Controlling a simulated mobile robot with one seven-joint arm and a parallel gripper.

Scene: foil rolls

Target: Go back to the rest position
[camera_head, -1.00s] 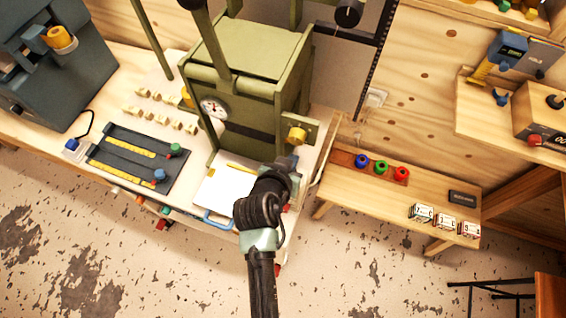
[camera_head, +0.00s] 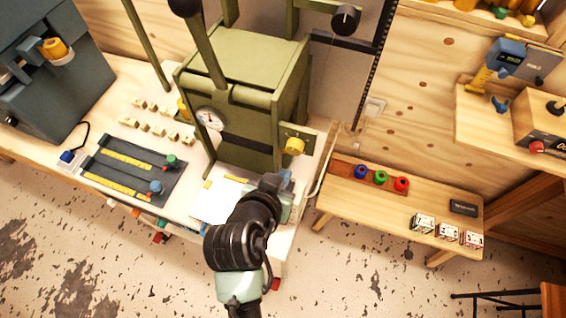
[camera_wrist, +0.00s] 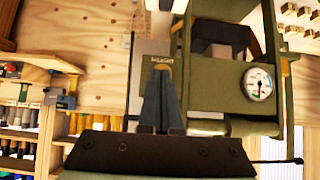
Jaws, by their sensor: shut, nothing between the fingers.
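My gripper (camera_wrist: 160,92) shows in the wrist view as two dark fingers side by side, shut with nothing between them. In the head view, my arm reaches up from the bottom edge, and its end is over the right part of the white worktop, beside a white sheet (camera_head: 214,204). The fingers cannot be made out there. The green press (camera_head: 245,105) with its round dial (camera_head: 209,119) stands just behind my arm's end. In the wrist view the dial (camera_wrist: 257,83) is to the right of the fingers.
A dark slotted board (camera_head: 132,168) and small yellow blocks (camera_head: 165,126) lie to the left. A low wooden bench (camera_head: 345,194) at the right bears blue, green and red rings and several small boxes (camera_head: 447,231). Speckled floor (camera_head: 370,280) is open in front.

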